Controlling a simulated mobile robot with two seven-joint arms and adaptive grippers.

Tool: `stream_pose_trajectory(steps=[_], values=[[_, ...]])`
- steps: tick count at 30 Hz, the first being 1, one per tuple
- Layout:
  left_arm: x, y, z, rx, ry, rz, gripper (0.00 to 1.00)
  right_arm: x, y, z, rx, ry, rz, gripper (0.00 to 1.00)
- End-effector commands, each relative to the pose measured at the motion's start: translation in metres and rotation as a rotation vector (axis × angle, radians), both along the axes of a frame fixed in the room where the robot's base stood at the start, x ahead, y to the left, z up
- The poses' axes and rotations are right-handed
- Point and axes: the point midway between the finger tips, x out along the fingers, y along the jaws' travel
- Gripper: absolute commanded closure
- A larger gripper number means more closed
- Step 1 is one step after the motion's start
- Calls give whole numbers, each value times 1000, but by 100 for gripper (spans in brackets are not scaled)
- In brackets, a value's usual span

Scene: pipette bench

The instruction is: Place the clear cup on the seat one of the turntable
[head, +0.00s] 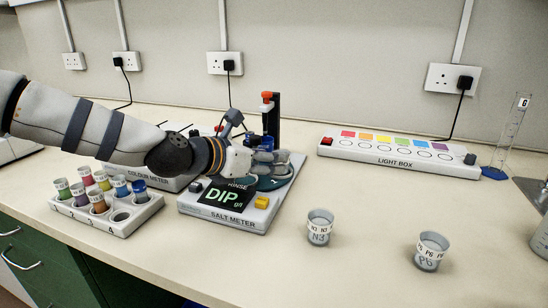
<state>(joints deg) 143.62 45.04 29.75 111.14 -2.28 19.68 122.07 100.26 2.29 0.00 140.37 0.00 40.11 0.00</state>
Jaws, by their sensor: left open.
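The turntable (268,184) is a dark teal disc on the salt meter (225,211), whose screen reads DIP. My left gripper (266,155) is over the turntable, with its fingers open. Pale, cup-like shapes show at the fingers, but I cannot tell whether a clear cup stands between them or which seat is there. My arm and gripper hide part of the turntable. Two greyish cups stand upright on the bench to the right: one marked N3 (320,228) and one marked P6 (431,252). My right gripper is out of view.
A white rack (142,222) of several coloured cups stands at the left, with an empty hole at its front. The colour meter (150,178) is behind my arm. A black post with a red top (268,104) rises behind the turntable. The light box (400,157) and a measuring cylinder (508,135) are at right.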

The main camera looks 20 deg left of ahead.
Motion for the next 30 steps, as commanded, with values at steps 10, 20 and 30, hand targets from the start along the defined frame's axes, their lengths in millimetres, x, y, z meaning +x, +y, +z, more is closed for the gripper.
stream_pose_trajectory(steps=[10,20,30], values=[[-63,29,34,0,-9,1,58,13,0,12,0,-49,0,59],[-73,32,36,0,-5,0,58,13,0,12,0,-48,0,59],[-73,32,36,0,-5,0,58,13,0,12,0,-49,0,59]])
